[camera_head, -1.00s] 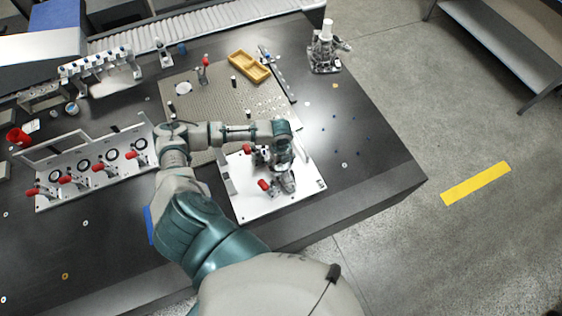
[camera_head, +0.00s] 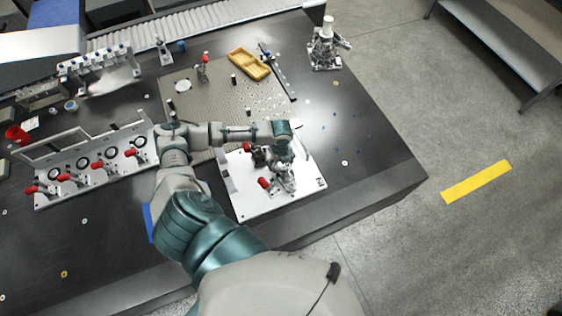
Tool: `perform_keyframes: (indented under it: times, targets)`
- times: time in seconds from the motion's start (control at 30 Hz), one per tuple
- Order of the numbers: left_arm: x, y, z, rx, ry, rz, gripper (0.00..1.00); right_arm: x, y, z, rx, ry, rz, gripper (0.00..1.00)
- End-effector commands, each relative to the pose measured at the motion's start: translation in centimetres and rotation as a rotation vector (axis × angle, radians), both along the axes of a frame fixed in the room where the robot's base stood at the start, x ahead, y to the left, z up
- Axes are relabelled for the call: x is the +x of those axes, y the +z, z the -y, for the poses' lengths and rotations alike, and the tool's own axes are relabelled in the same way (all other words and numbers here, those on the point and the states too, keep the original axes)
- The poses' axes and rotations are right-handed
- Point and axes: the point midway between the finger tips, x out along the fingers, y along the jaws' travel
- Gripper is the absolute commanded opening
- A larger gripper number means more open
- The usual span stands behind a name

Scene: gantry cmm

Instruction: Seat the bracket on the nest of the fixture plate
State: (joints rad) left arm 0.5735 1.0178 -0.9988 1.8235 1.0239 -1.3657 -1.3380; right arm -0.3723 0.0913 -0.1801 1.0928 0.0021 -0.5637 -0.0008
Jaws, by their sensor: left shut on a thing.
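The white fixture plate (camera_head: 248,203) lies near the front right of the dark table, with red-handled toggle clamps (camera_head: 263,183) on it. The nest is hidden too. My right gripper is not in view.
A perforated plate (camera_head: 215,92) with a yellow tray (camera_head: 249,64) lies behind the fixture plate. A long white fixture (camera_head: 92,181) with several red clamps stands at left. A grey device (camera_head: 325,50) stands at the back right. The table's right part is clear apart from small scattered parts.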

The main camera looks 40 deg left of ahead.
Motion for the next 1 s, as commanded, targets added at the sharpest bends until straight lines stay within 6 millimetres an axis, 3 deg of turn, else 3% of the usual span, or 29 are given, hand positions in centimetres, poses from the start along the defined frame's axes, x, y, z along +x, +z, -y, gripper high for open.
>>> perform_keyframes:
  times: [0.03,0.1,0.13,0.57,1.0]
  targets:
    - [0.1,0.1,0.0,0.0,0.0,0.002,0.81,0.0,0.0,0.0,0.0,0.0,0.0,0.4]
    - [0.1,0.1,0.0,0.0,0.0,0.002,0.98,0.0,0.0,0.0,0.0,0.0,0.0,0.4]
    - [0.1,0.1,0.0,0.0,0.0,0.001,1.0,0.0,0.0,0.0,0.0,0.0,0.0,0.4]
    - [0.1,0.8,-0.1,0.001,0.0,0.0,1.0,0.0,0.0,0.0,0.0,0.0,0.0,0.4]
    - [0.2,9.7,-0.2,0.001,0.0,0.003,1.0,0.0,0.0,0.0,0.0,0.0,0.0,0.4]
